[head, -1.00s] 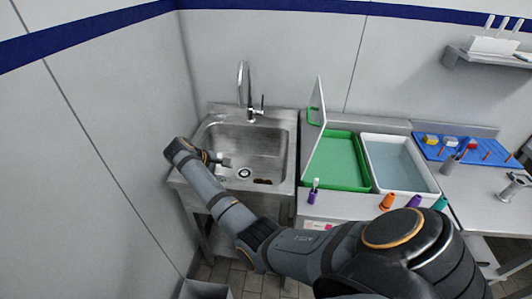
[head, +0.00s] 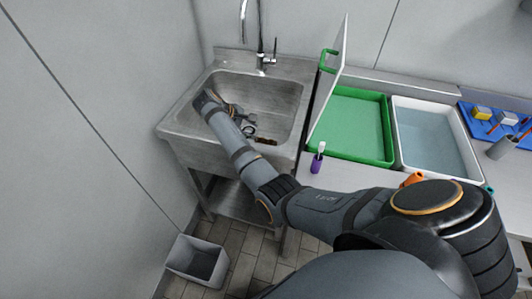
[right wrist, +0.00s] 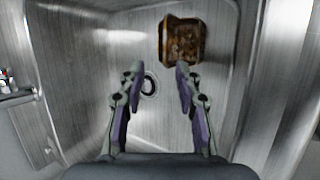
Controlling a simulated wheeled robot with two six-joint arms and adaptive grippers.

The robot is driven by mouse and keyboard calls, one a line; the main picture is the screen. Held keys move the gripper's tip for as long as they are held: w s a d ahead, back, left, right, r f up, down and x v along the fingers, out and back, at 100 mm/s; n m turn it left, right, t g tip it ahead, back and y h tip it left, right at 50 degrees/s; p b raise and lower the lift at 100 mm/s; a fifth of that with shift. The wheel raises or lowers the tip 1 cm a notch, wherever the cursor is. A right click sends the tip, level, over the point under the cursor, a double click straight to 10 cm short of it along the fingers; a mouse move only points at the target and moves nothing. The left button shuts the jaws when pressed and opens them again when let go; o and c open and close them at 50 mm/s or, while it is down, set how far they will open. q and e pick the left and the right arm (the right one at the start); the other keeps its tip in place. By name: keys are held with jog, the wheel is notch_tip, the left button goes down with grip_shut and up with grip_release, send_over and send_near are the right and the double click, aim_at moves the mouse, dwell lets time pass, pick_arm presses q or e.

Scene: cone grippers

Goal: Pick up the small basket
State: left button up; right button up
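A small brown basket (right wrist: 182,40) with a rusty, mottled inside lies in the steel sink, ahead and a little right of my right gripper (right wrist: 158,72) in the right wrist view. In the head view only a brown bit of the basket (head: 265,141) shows at the sink's front, partly behind my right arm. My right gripper (head: 240,116) is inside the sink, open and empty, with its fingers apart from the basket. My left gripper is not in view.
The sink (head: 291,95) has raised walls and a faucet (head: 262,35) at its back. A green tray (head: 347,155), an upright white panel (head: 327,80) and a white tub (head: 467,160) stand to the right. A grey bin (head: 178,258) is on the floor.

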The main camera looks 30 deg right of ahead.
jog(key=x, duration=0.7)
jog(key=s+x, duration=0.1)
jog(key=x, duration=0.2)
jog(key=shift+f, duration=0.2)
grip_shut()
